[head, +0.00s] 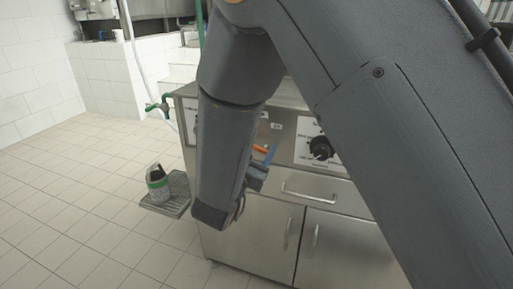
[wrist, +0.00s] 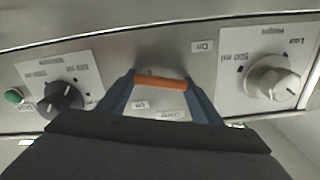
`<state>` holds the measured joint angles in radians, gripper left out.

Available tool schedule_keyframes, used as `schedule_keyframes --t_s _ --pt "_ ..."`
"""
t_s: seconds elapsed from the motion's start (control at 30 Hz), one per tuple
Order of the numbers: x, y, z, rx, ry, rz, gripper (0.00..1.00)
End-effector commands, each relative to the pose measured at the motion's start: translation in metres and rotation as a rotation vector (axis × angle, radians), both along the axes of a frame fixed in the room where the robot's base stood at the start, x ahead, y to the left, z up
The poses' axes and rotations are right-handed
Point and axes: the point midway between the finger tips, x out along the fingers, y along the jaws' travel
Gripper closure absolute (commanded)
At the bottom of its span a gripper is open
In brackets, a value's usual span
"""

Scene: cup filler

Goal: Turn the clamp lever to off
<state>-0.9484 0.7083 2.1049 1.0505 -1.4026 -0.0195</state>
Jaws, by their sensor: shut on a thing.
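The clamp lever is an orange bar (wrist: 160,83) on the steel front panel of the filler. In the wrist view it lies crosswise between the two blue fingertips of my gripper (wrist: 161,79), which is shut on it. A small "On" label (wrist: 201,46) is above and right of the lever. Two more small labels are below it, one reading "Off" (wrist: 139,105). In the head view part of the orange lever (head: 260,150) shows beside a blue finger, with my arm covering much of the panel around it.
In the wrist view a black knob (wrist: 62,97) is left of the lever, a pale knob (wrist: 273,78) right, and a green button (wrist: 13,96) far left. In the head view a cup (head: 157,182) stands on a drip tray (head: 177,205). A drawer handle (head: 310,192) sits below the panel.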

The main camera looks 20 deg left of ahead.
Motion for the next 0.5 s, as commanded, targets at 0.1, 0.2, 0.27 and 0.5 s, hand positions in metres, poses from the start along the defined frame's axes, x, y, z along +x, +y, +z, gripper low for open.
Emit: schedule_keyframes --t_s 0.1,0.2,0.27,0.5 --pt "0.0002 -0.0021 0.0027 0.111 -0.010 -0.002 0.63" --pt "0.0001 -0.0037 0.0039 0.205 -0.018 -0.002 0.63" --pt "0.0000 -0.0048 0.0046 0.262 -0.022 -0.002 0.63" --pt "-0.0001 -0.0091 0.0073 0.490 -0.041 -0.002 0.63"
